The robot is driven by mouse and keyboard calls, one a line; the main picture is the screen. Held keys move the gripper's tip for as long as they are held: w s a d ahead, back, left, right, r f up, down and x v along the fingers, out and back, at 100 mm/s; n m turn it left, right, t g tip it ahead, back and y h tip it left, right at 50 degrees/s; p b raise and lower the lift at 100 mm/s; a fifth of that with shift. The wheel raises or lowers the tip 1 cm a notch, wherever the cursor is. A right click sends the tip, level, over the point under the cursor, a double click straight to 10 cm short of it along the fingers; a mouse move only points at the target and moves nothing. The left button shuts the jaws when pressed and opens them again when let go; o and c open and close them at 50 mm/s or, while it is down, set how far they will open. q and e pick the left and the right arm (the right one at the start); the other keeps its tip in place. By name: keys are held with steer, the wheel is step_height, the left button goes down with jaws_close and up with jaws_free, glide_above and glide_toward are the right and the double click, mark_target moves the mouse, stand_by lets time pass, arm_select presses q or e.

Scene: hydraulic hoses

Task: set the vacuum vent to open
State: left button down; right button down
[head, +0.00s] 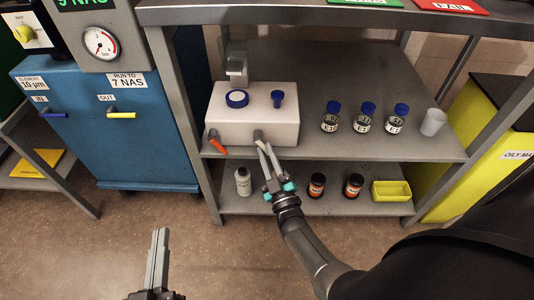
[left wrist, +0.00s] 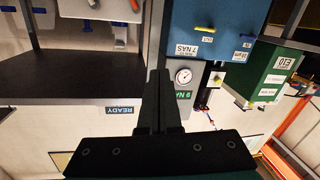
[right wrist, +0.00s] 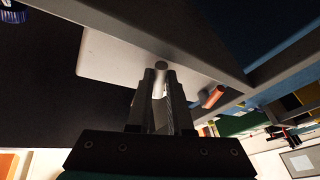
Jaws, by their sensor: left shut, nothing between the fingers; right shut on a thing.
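The white box (head: 230,122) stands on the shelf's upper board, with a blue round cap and a blue plug on top. On its front are an orange handle (head: 220,146) at the left and a small dark knob (head: 257,134) near the middle. The orange handle also shows there (right wrist: 212,96), just right of the fingers. No label for the vent is readable. My left gripper (head: 160,232) is shut and empty, low over the floor.
Several blue-capped bottles (head: 364,120) and a white cup (head: 433,122) stand right of the box. The lower board holds a white bottle (head: 243,181), two brown jars and a yellow tray (head: 391,191). A blue cabinet (head: 105,130) stands left; the shelf post (head: 178,95) is close by.

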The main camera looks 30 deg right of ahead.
steer(key=c, duration=0.8)
jaws_free()
steer(key=shift+c, duration=0.2)
steer(key=shift+s, duration=0.1)
arm_select(q)
steer(key=shift+w+a+f+m+g+y+p, duration=0.25)
steer(key=shift+a+f+g+p, duration=0.25)
steer(key=shift+g, duration=0.35)
steer(key=shift+w+a+f+m+g+y+p, duration=0.15)
steer(key=shift+w+a+f+g+y+p, duration=0.2)
steer(key=shift+f+g, duration=0.35)
arm_select(e)
steer(key=v, duration=1.5)
arm_select(q)
steer(key=shift+r, duration=0.15)
